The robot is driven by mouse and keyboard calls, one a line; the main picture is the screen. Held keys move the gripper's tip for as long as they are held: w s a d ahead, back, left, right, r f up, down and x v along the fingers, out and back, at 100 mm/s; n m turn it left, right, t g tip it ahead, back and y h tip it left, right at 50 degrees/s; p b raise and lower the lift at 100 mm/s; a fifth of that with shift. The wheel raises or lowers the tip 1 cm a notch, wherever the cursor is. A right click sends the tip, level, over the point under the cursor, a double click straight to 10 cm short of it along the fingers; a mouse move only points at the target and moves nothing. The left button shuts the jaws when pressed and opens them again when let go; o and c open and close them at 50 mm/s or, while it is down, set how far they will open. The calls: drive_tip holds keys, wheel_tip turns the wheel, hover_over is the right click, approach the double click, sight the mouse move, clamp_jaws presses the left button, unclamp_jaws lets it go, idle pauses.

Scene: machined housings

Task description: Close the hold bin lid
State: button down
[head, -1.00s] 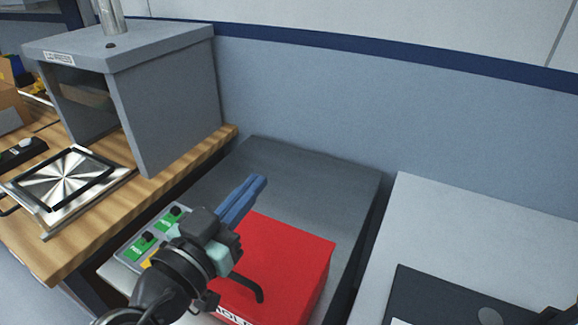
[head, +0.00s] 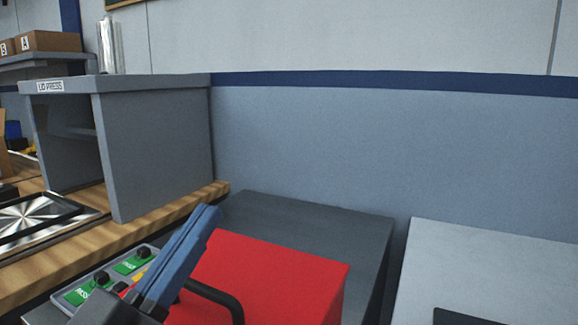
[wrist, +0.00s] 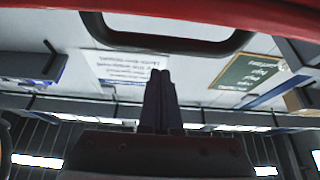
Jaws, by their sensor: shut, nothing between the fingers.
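The red hold bin (head: 285,280) is at the bottom centre of the head view, its lower part cut off. A flat red top shows with no gap in sight, but I cannot tell if the lid is fully down. A black handle (head: 222,298) is at its front left and spans the top of the wrist view (wrist: 165,40). My gripper (head: 207,214) is shut and empty, its blue fingers tilted up in front of the bin's left side. In the wrist view its fingertips (wrist: 160,74) are together just below the handle; I cannot tell if they touch it.
A dark grey surface (head: 300,212) lies behind the bin. A panel with green labels (head: 128,264) is left of the gripper. The grey press housing (head: 155,150) stands on a wooden bench (head: 150,232) at left. A pale surface (head: 490,265) is at right.

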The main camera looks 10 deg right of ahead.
sight(198, 323)
drive_tip(key=shift+t+h, duration=0.5)
drive_tip(key=shift+t, duration=0.3)
drive_tip(key=shift+s+a+f+b, duration=0.2)
drive_tip(key=shift+f+b, duration=0.4)
drive_tip(key=shift+b, duration=0.75)
drive_tip(key=shift+s+a+f+b, duration=0.1)
drive_tip(key=shift+s+f+b, duration=0.15)
drive_tip(key=shift+f+b, duration=0.8)
drive_tip(key=shift+s+a+f+b, duration=0.1)
drive_tip(key=shift+s+f+b, duration=0.1)
drive_tip(key=shift+b, duration=1.5)
drive_tip(key=b, duration=0.3)
drive_tip(key=shift+s+a+f+t, duration=0.15)
drive_tip(key=shift+s+f+t, duration=0.05)
drive_tip(key=shift+f+t, duration=0.2)
drive_tip(key=shift+h+b, duration=0.3)
drive_tip(key=shift+b, duration=0.1)
drive_tip(key=shift+r, duration=0.1)
